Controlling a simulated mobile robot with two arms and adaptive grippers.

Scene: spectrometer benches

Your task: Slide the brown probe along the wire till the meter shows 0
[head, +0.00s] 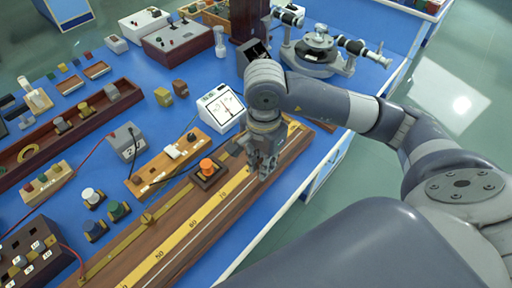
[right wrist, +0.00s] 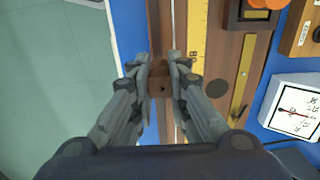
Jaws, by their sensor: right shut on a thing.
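My right gripper (head: 264,168) is low over the long wooden wire board (head: 205,245), near its far end. In the right wrist view, its fingers (right wrist: 160,82) are shut on the brown probe (right wrist: 158,84), a small brown block. In the head view the fingers hide the probe. A pale line, seemingly the wire (right wrist: 180,25), runs along the board beside the yellow scale (head: 208,210). The white meter (head: 220,108) stands left of the gripper; it also shows in the right wrist view (right wrist: 298,106). Its needle is slanted, but the reading is too small to tell. My left gripper is out of view.
A grey spectrometer (head: 318,55) stands behind my right arm. Several boxes, knobs and wires crowd the blue bench to the left. The bench's right edge (head: 270,228) runs close along the board.

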